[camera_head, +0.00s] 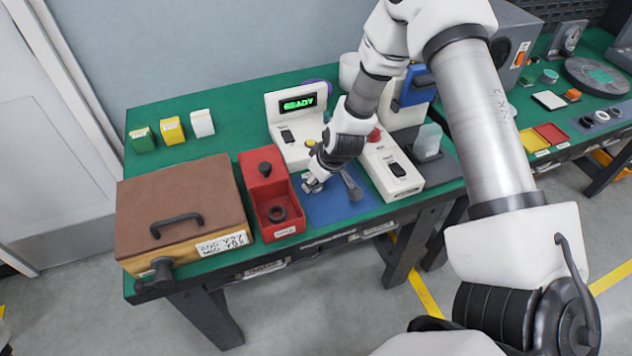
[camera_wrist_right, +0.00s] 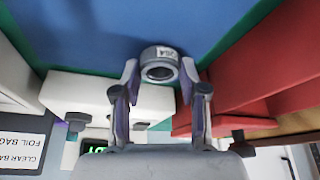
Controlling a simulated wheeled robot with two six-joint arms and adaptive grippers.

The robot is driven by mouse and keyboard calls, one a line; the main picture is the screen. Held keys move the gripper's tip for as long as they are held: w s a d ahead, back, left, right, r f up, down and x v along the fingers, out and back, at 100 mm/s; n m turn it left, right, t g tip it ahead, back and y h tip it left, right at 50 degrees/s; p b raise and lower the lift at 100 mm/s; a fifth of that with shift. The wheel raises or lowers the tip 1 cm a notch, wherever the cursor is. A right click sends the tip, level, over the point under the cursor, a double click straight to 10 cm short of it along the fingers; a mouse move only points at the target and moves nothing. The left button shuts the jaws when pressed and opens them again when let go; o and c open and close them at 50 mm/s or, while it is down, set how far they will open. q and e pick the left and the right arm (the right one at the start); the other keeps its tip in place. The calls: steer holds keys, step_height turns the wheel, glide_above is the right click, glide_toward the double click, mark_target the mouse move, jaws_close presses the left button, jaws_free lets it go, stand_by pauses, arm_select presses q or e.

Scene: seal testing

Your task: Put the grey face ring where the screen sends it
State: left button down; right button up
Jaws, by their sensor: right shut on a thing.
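My right gripper (camera_head: 318,182) is low over the blue mat (camera_head: 335,207) on the green table. In the right wrist view the right gripper (camera_wrist_right: 160,72) is shut on the grey face ring (camera_wrist_right: 160,62), one finger on each side. The ring has a pale label with small dark marks on its side, and its dark hole shows. Whether it touches the mat I cannot tell. The screen (camera_head: 299,103) on the white tester reads READY in green. My left gripper is not in view.
Green, yellow and white small boxes (camera_head: 172,130) stand behind. A white button unit (camera_head: 402,180) stands right of the mat.

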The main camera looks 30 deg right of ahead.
steer(key=shift+w+f, duration=0.1)
steer(key=shift+f, duration=0.05)
steer(key=shift+f, duration=0.15)
steer(key=o, duration=1.3)
steer(key=shift+c, duration=0.2)
